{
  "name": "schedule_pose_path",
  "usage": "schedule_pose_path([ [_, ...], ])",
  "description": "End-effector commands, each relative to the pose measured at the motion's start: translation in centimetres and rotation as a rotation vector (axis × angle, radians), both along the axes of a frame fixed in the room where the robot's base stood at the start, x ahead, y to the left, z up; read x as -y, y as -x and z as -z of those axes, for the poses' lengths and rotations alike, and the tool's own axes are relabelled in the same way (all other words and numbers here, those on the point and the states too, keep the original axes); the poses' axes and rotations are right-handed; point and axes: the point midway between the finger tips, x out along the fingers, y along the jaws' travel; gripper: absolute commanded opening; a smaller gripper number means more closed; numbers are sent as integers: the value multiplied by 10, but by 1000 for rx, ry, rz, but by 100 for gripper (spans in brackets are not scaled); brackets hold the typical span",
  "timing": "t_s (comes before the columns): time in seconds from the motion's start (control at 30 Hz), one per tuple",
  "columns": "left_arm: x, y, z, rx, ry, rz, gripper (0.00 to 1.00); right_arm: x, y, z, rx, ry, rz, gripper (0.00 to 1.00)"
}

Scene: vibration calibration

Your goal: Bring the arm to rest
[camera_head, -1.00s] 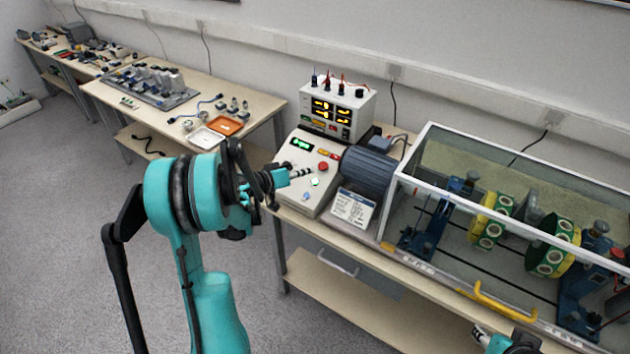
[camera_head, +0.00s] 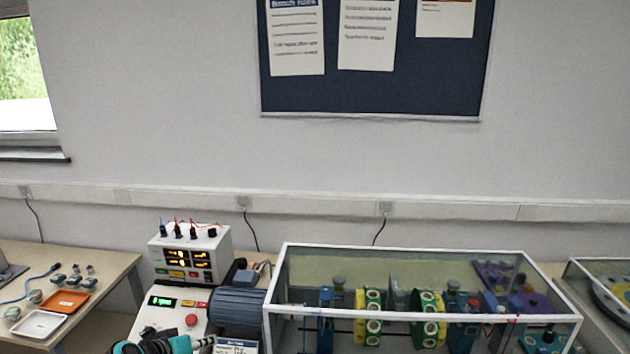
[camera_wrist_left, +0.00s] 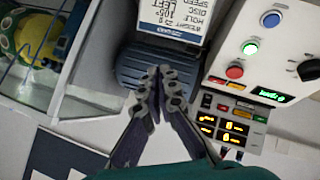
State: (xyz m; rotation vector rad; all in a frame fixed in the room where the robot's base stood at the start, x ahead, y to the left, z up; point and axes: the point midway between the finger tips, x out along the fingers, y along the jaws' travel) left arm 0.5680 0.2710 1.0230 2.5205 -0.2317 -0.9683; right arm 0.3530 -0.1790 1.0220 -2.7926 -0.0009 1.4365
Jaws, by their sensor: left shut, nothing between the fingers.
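My left gripper (camera_head: 204,343) shows at the bottom edge of the head view, with only its teal and black end in the picture. In the left wrist view its two dark fingers (camera_wrist_left: 160,78) meet at the tips, with nothing between them. They are in front of the blue ribbed motor (camera_wrist_left: 150,65). The control box (camera_head: 172,308) with a green display, a red button and a green lit button is beside the motor in the wrist view. My right gripper is not in view.
A clear-walled case (camera_head: 425,252) with green and yellow discs stands right of the motor (camera_head: 238,307). A display unit (camera_head: 190,252) stands behind the control box. A side table (camera_head: 100,262) with an orange tray (camera_head: 68,301) and a white tray (camera_head: 38,324) is at left.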

Motion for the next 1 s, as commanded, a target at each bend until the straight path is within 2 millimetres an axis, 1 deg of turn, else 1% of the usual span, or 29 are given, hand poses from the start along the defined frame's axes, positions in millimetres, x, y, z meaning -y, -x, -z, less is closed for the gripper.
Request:
schedule_pose_path([
  [0.03, 21, 17, -5, -32, -29, 17, 0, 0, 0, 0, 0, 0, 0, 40],
  [0.1, 42, 41, -10, -77, -75, 29, 0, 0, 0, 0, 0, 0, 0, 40],
  [0.17, 56, 63, -12, -111, -119, 37, 0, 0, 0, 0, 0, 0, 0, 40],
  [0.2, 65, 78, -13, -131, -148, 41, 0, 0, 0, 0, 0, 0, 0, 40],
  [0.33, 86, 127, -12, -180, -249, 51, 0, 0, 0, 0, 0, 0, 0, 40],
  [0.4, 93, 152, -10, -197, -302, 55, 0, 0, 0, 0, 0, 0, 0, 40],
  [0.5, 96, 181, -6, -211, -371, 56, 0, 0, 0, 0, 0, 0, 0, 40],
  [0.6, 96, 201, -2, -214, -420, 53, 0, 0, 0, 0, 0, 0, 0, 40],
  [0.7, 95, 211, 0, -213, -451, 51, 0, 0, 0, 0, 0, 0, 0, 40],
  [0.8, 94, 215, 1, -213, -464, 49, 0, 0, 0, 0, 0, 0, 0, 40],
  [1.0, 94, 215, 1, -212, -464, 47, 0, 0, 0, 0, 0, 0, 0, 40],
])
